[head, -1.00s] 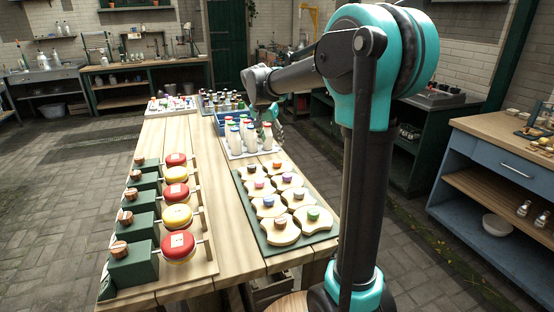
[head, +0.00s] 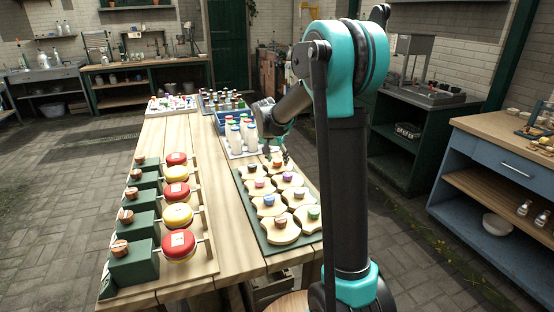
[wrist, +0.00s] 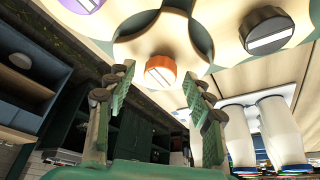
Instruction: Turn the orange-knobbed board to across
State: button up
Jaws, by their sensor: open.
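The orange-knobbed board (head: 268,164) lies in the far row of the green tray (head: 249,222). In the wrist view, this pale board (wrist: 186,49) has curved, scooped edges. Its round orange knob (wrist: 160,72) has a white stripe lying nearly level in the picture. My gripper (wrist: 158,78) is open, its two green ribbed fingers spread to either side of the knob in that picture. The fingertips seem apart from the knob; the exact gap cannot be told. In the head view, my gripper (head: 284,154) is just above the tray's far right part, partly hidden by my arm.
White bottles (head: 235,138) stand in a crate just behind. Red and yellow round pieces (head: 177,215) on a rack line the table's left. Bare wood (head: 220,215) lies between.

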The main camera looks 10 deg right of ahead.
jog(key=c, duration=1.2)
jog(key=shift+o, duration=0.2)
jog(key=shift+n, duration=0.3)
jog(key=n, duration=0.2)
jog(key=n+y, duration=0.1)
jog(key=shift+d+n+t, duration=0.2)
jog(key=shift+n+t, duration=0.2)
jog(key=n+y, duration=0.2)
jog(key=n, duration=0.2)
jog(key=shift+d, duration=0.1)
jog(key=n+y, duration=0.1)
jog(key=n, duration=0.1)
jog(key=n+y, duration=0.1)
jog(key=n, duration=0.2)
jog(key=shift+d+g, duration=0.1)
jog(key=shift+g, duration=0.2)
jog(key=shift+w+n+g+y, duration=0.1)
jog(key=shift+n+g+y, duration=0.2)
jog(key=shift+n, duration=0.85)
jog(key=shift+n+g+y, duration=0.3)
jog(key=shift+n, duration=0.85)
